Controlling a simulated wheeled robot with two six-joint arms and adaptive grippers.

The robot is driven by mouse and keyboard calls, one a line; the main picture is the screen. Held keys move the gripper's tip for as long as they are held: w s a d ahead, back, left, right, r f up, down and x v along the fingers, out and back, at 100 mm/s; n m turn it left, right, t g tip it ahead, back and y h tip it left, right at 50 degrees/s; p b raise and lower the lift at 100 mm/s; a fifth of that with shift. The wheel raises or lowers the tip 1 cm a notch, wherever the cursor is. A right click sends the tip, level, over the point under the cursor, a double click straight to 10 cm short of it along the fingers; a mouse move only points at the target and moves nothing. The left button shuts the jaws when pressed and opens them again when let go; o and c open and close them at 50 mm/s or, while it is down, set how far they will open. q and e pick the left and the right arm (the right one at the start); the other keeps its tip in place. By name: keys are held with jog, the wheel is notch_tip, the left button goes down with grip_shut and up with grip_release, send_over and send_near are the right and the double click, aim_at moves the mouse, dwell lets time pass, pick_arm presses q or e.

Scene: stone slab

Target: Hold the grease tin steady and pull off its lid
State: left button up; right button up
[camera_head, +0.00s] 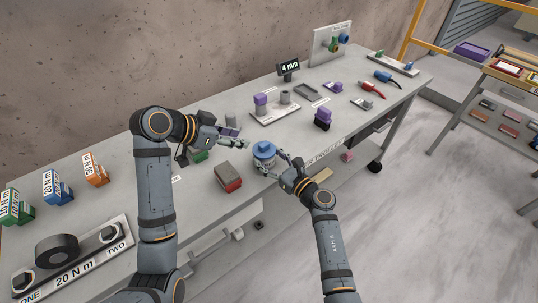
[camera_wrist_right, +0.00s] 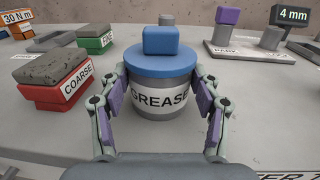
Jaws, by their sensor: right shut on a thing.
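The grease tin (camera_head: 263,161) stands on the bench near its front edge. Its grey body carries a GREASE label (camera_wrist_right: 158,100) in the right wrist view. A blue lid (camera_wrist_right: 161,65) with a square blue knob (camera_wrist_right: 161,40) sits on top of it. My right gripper (camera_head: 274,164) is shut on the tin's body, with a finger on each side below the lid; the fingers also show in the right wrist view (camera_wrist_right: 161,98). My left gripper (camera_head: 242,144) is just left of and behind the tin, apart from the lid. Its finger gap is too small to make out.
A red COARSE block (camera_head: 229,178) with a grey top stands left of the tin, and a green block (camera_head: 200,155) lies behind it. A grey plate with posts (camera_head: 272,113) and a purple-topped block (camera_head: 323,117) stand to the right. The bench's front edge is close.

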jog(key=o, duration=1.8)
jog(key=shift+c, duration=0.2)
jog(key=v, duration=1.2)
